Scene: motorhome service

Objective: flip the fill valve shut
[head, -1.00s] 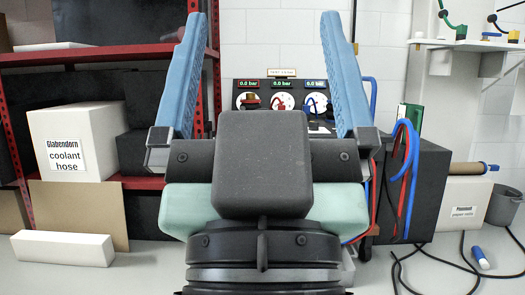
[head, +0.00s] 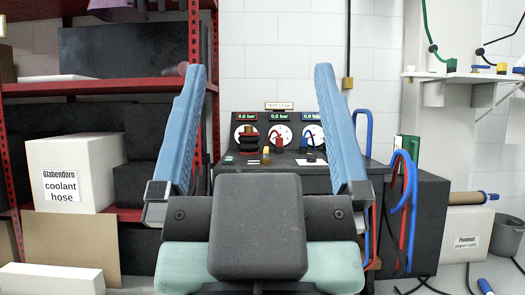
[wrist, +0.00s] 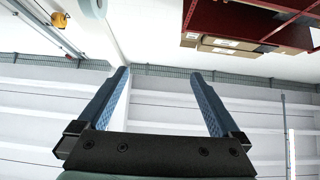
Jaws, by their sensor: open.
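My gripper (head: 260,67) is open and empty, with its two blue fingers pointing up in the head view. It also shows in the wrist view (wrist: 160,73), its fingers spread against a pale wall. Behind it stands a dark test bench (head: 330,174) with a panel of round dial gauges (head: 280,135). Small fittings stand on the bench between my fingers: a red one (head: 279,147), a yellow-topped one (head: 266,154) and a dark one with red at the left. I cannot tell which of them, if any, is the fill valve. My gripper touches none of them.
A red shelf rack (head: 110,88) with a coolant hose box (head: 75,170) stands at the left. Red and blue hoses (head: 407,195) hang at the bench's right. A white wall shelf (head: 465,76) holds small green and yellow fittings. Black cables lie on the floor at the right.

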